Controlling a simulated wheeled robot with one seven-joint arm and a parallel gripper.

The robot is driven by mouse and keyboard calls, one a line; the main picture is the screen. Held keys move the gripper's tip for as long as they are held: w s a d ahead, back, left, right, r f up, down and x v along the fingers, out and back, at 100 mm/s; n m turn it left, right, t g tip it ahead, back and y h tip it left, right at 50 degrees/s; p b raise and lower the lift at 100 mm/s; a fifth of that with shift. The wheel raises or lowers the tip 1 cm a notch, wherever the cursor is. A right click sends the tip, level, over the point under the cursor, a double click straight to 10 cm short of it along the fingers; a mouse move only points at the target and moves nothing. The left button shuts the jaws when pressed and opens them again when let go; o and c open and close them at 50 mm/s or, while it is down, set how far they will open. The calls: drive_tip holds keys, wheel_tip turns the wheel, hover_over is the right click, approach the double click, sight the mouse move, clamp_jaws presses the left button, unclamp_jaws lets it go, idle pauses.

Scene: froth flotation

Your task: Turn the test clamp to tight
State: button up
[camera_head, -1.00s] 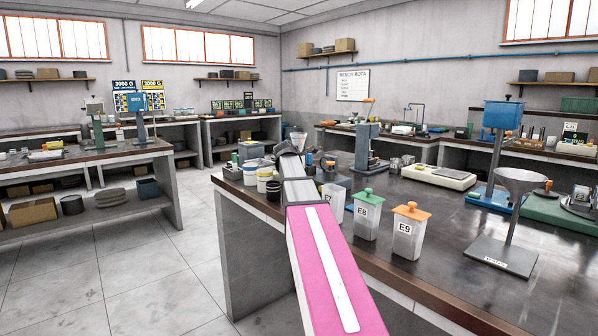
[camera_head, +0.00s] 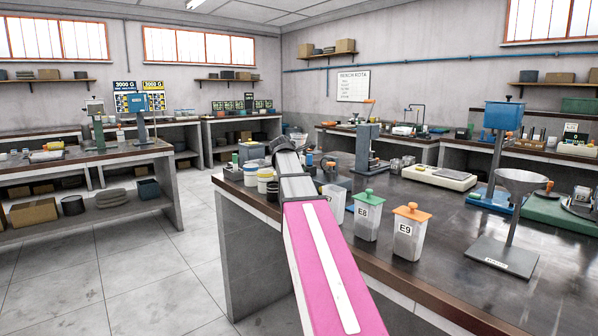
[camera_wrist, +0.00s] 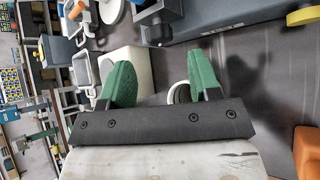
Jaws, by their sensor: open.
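I cannot identify the test clamp for certain in either view. A grey upright stand (camera_head: 367,148) with an orange handle on top stands on the bench behind my arm. In the wrist view, my gripper (camera_wrist: 163,68) is open, with its two green fingers apart and nothing held between them. A white block (camera_wrist: 150,66) lies beyond the left finger, and a white ring (camera_wrist: 179,92) shows beside the right finger. In the head view my pink arm reaches over the left end of the bench, and my gripper's fingers are not clear there.
Lidded containers E8 (camera_head: 367,216) and E9 (camera_head: 408,233) stand right of my arm. A funnel stand (camera_head: 503,258) and a blue device (camera_head: 500,120) stand farther right. Several small jars (camera_head: 265,178) are left of my arm. Bare bench top lies between E9 and the white scale (camera_head: 439,177).

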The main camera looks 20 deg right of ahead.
drive_tip(key=v, duration=0.6)
drive_tip(key=shift+a, duration=0.15)
drive_tip(key=shift+s+r, duration=0.1)
drive_tip(key=w+a+n+g+h, duration=0.2)
drive_tip(key=w+n+g, duration=0.2)
drive_tip(key=w+g, duration=0.25)
drive_tip(key=x, duration=0.6)
drive_tip(key=d+x, duration=0.1)
drive_tip(key=x, duration=0.3)
drive_tip(key=shift+s+r, duration=0.15)
drive_tip(key=shift+r, duration=0.2)
drive_tip(key=c, duration=0.9)
